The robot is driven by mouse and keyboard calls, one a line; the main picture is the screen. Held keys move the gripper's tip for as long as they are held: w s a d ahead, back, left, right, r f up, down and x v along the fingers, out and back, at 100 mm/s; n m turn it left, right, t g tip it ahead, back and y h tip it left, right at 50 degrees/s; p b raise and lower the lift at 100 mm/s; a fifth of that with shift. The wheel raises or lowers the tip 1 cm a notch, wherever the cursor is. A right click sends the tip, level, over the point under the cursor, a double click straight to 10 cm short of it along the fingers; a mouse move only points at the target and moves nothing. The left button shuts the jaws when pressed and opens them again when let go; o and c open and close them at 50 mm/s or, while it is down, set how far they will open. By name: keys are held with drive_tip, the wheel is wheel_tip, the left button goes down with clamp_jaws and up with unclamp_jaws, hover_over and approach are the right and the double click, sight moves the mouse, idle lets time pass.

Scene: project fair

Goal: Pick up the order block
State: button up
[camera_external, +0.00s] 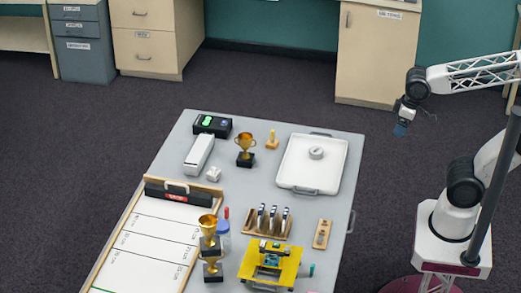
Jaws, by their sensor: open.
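No thing on the table carries a label I can read as the order block. A small light wooden block (322,234) with dark marks on top lies at the table's right edge. A wooden rack (267,222) holding several upright slim pieces stands just left of it. My gripper (400,130) hangs beyond the table's right side at upper right, well apart from everything on the table. It is open and small in view; I see nothing between its fingers.
The grey table (262,190) also bears a white tray (333,188) with a round roll, gold trophies (245,147), a yellow machine (270,265), a white ruled board (155,245) and a black box (212,125). Cabinets (375,55) line the back wall. The table's middle has some bare room.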

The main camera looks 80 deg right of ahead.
idle(0.3)
drive_tip(key=w+a+f+m+t, duration=0.1)
drive_tip(key=w+f+m+t, duration=0.15)
drive_tip(key=w+m, duration=0.75)
drive_tip(key=w+a+f+m+t, duration=0.1)
drive_tip(key=w+f+m, duration=0.2)
drive_tip(key=w, duration=1.4)
drive_tip(key=w+a+f+m+t, duration=0.1)
drive_tip(key=w+f+m+t, duration=0.15)
drive_tip(key=w+m, duration=0.75)
drive_tip(key=w+d+f+m+t+h, duration=0.1)
drive_tip(key=w+f+m+t, duration=0.2)
drive_tip(key=w+f+m, duration=1.3)
drive_tip(key=t+h, duration=0.2)
approach(216, 171)
drive_tip(key=w, duration=0.2)
drive_tip(key=shift+w+d+f+n, duration=0.3)
drive_tip(key=shift+w+d+f, duration=0.05)
drive_tip(key=shift+w, duration=0.05)
drive_tip(key=shift+w+g, duration=0.1)
drive_tip(key=shift+g, duration=0.2)
drive_tip(key=shift+x, duration=1.2)
